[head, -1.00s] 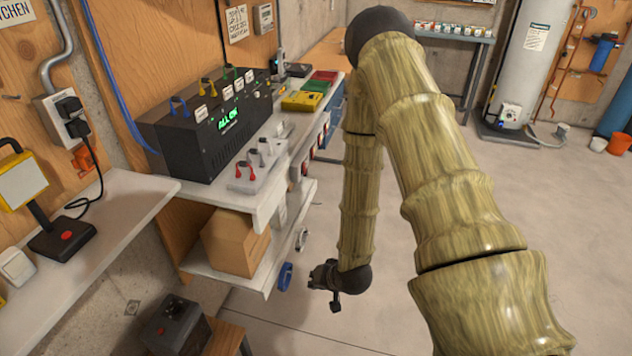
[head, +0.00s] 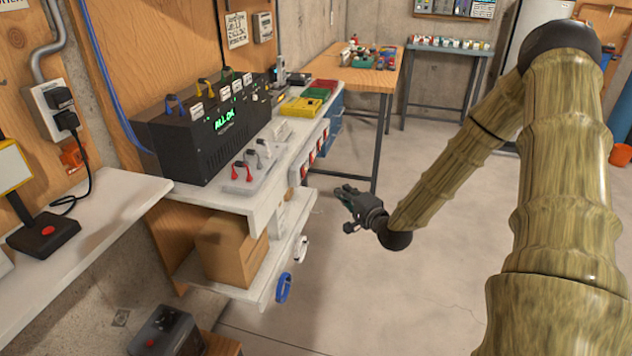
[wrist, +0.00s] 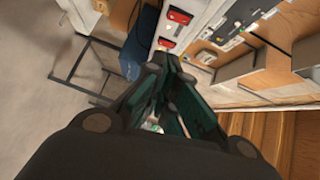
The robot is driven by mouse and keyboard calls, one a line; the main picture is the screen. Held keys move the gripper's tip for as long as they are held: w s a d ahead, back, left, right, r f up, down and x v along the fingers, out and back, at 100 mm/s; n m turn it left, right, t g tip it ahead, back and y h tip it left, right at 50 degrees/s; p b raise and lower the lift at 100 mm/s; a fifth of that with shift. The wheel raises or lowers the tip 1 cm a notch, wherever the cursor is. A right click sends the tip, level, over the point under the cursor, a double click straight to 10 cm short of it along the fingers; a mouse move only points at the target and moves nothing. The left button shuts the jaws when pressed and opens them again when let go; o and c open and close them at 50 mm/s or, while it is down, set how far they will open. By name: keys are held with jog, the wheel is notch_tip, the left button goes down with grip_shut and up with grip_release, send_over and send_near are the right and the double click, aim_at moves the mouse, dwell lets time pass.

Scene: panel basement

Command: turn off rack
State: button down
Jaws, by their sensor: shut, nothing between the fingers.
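A black unit (head: 190,148), which seems to be the rack, stands on the white bench against the wall. It has a lit green display (head: 223,119) and a row of coloured, labelled handles along its top. Red rocker switches (head: 321,142) sit on the bench's front edge; they also show in the wrist view (wrist: 179,17). My gripper (head: 345,194) is shut and empty, in the air to the right of the bench front and apart from it, pointing left. In the wrist view its dark green fingers (wrist: 163,66) point towards the bench front.
A grey block with red and grey handles (head: 252,168) lies on the bench before the black unit. A cardboard box (head: 230,250) sits on the shelf below, with a blue ring (head: 284,287) at its edge. A wooden table (head: 350,75) stands behind.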

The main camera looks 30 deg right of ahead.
aim_at(303, 172)
jog(key=w+a+f+p, duration=0.1)
jog(key=w+p, duration=0.1)
jog(key=w, duration=1.1)
jog(key=shift+a+f, duration=0.3)
jog(key=shift+a, duration=0.1)
jog(key=shift+f, duration=0.1)
jog(key=shift+w+a+f+m+t+b, duration=0.1)
jog(key=shift+w+a+m+t+b, duration=0.15)
jog(key=shift+b, duration=0.65)
